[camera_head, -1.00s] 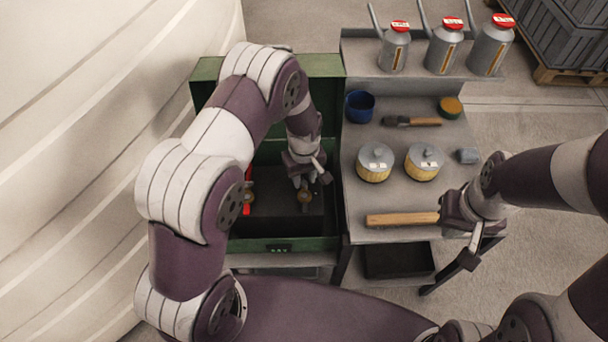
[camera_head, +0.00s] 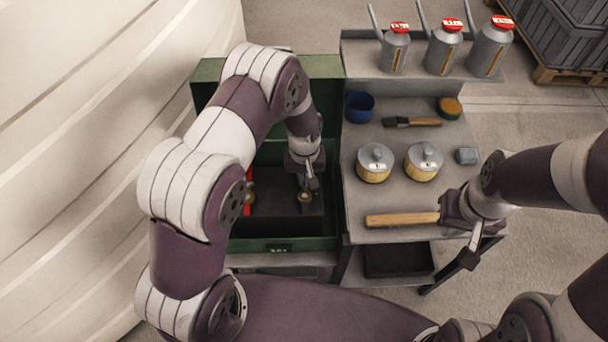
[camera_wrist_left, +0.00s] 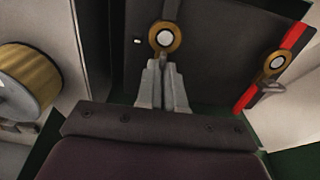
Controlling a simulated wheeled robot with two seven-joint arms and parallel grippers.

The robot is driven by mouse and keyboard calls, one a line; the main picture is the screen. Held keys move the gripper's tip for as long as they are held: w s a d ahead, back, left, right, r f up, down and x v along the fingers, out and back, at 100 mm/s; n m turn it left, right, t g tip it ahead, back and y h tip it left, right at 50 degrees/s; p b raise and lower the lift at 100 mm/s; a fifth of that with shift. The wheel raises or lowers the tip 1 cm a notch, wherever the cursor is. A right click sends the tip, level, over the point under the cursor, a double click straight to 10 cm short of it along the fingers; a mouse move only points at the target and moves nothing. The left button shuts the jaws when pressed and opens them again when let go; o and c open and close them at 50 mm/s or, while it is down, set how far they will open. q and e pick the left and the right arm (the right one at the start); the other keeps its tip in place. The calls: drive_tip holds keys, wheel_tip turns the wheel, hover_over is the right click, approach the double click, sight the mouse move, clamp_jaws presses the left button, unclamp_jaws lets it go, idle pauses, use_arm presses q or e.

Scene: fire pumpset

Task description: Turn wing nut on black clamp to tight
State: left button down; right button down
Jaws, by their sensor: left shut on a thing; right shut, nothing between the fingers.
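A brass wing nut (camera_wrist_left: 165,37) with a pale, dark-ringed centre stands on the black clamp (camera_wrist_left: 170,9) in the left wrist view. In the head view the brass part (camera_head: 306,197) shows inside the green box, just below my left gripper (camera_head: 307,187). The left fingers (camera_wrist_left: 166,66) are close together at the nut's near edge and shut on it; the exact contact is partly hidden. A second brass piece (camera_wrist_left: 277,62) sits by a red strip (camera_wrist_left: 290,58) to the right in the wrist view. My right gripper (camera_head: 472,245) is shut and empty at the table's front right edge.
The green box (camera_head: 325,66) has an open lid and walls around my left gripper. The grey table (camera_head: 400,150) to its right holds two lidded tins (camera_head: 375,163), a wooden handle (camera_head: 402,219), a brush (camera_head: 412,122) and a blue cup (camera_head: 360,106). Several metal cans (camera_head: 445,45) stand behind.

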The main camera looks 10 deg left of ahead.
use_arm(q)
drive_tip(key=m, duration=0.3)
drive_tip(key=shift+w+r+m, duration=0.1)
drive_tip(key=shift+m, duration=0.3)
drive_tip(key=m, duration=0.4)
drive_tip(key=shift+d+m+p, duration=0.15)
drive_tip(key=shift+m+p, duration=0.15)
drive_tip(key=shift+p, duration=0.1)
drive_tip(key=m, duration=0.4)
drive_tip(key=shift+d+m, duration=0.1)
drive_tip(key=shift+m, duration=1.6)
drive_tip(key=c, duration=1.3)
unclamp_jaws()
drive_tip(key=shift+o, duration=0.2)
